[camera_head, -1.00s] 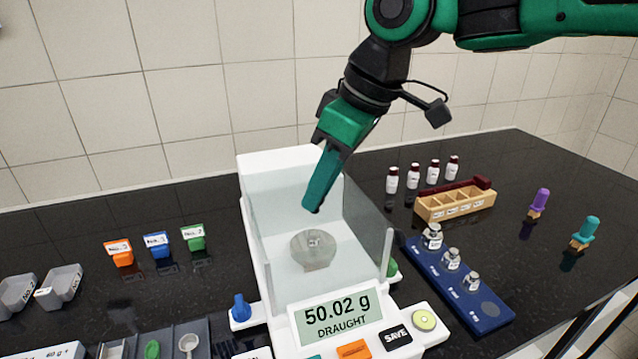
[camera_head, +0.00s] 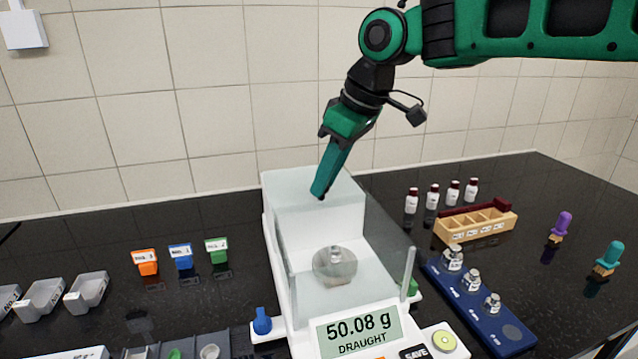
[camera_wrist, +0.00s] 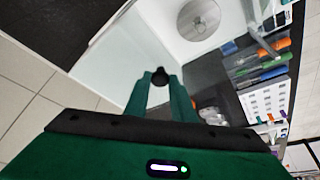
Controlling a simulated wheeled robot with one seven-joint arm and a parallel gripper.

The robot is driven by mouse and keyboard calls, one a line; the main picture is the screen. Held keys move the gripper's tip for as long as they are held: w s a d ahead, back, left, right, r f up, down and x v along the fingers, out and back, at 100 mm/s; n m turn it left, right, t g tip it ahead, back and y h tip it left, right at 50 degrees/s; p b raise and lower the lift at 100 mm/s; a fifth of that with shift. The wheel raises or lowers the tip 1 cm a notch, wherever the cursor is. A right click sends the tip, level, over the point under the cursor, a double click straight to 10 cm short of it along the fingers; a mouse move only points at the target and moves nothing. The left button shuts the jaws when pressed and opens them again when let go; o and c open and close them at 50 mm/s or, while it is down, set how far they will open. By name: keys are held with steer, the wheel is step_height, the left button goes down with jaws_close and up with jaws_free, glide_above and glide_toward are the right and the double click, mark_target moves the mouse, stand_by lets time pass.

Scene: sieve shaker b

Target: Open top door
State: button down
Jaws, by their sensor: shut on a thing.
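The balance (camera_head: 276,262) stands in the middle of the counter with clear glass walls around its chamber. Its round metal pan (camera_head: 335,268) shows through the glass, and also in the wrist view (camera_wrist: 198,20). The display (camera_head: 358,333) reads 50.08 g and DRAUGHT. My gripper (camera_head: 320,192) points down at the upper rear of the chamber. In the wrist view my gripper (camera_wrist: 160,78) is shut on a small dark knob (camera_wrist: 160,75), which appears to be the top door's handle. The clear top door's edges are hard to make out, so how far it is open cannot be told.
A blue weight tray (camera_head: 480,305) and a wooden rack (camera_head: 476,223) stand right of the balance, with small bottles (camera_head: 433,197) behind. Coloured clips (camera_head: 181,257) and grey trays (camera_head: 88,292) are at left. The tiled wall is close behind.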

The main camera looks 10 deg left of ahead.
steer(key=shift+a, duration=0.1)
steer(key=c, duration=1.5)
jaws_free()
steer(key=v, duration=1.1)
steer(key=shift+f, duration=0.1)
